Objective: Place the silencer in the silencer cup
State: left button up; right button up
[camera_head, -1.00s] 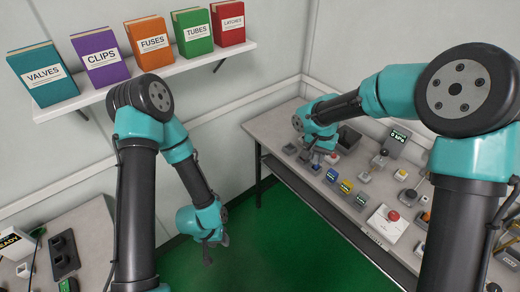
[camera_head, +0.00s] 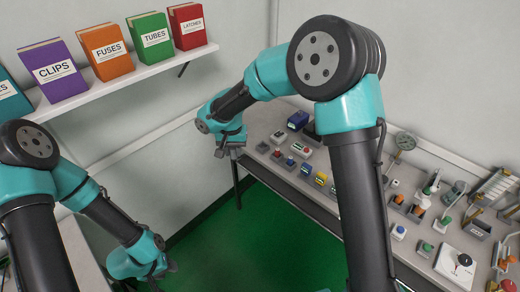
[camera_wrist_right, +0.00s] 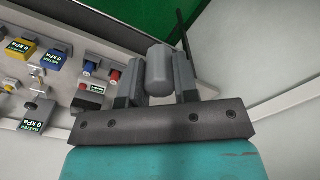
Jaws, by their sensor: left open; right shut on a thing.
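A grey rounded cylinder (camera_wrist_right: 160,72), which looks like the silencer, sits between the fingers of my right gripper (camera_wrist_right: 160,84) in the right wrist view. The gripper is shut on it. In the head view my right gripper (camera_head: 232,151) is by the left end of the workbench, and the cylinder is too small to make out there. My left gripper (camera_head: 157,277) hangs low at the lower left, open and apart from the workbench. I cannot tell which fitting is the silencer cup.
The workbench (camera_head: 262,122) carries small grey blocks (camera_head: 276,155), a blue box (camera_head: 298,120), a yellow meter (camera_head: 321,179), a dial gauge (camera_head: 405,141) and a white panel with a black knob (camera_head: 459,264). Green floor (camera_head: 235,240) lies in front. A shelf (camera_head: 130,78) holds labelled binders.

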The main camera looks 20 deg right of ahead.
jog(key=w+d+f+n, duration=0.2)
jog(key=d+f+n, duration=0.6)
jog(key=d+f, duration=0.1)
jog(key=shift+d+f, duration=0.3)
jog(key=shift+d, duration=0.55)
jog(key=shift+w, duration=0.1)
send_over(263, 148)
jog(key=shift+s+a+f, duration=0.2)
jog(key=shift+s+f, duration=0.15)
jog(key=shift+f, duration=0.35)
jog(key=shift+w+d, duration=0.1)
jog(key=shift+w, duration=0.15)
jog(key=shift+f, duration=1.8)
jog(key=shift+f, duration=0.15)
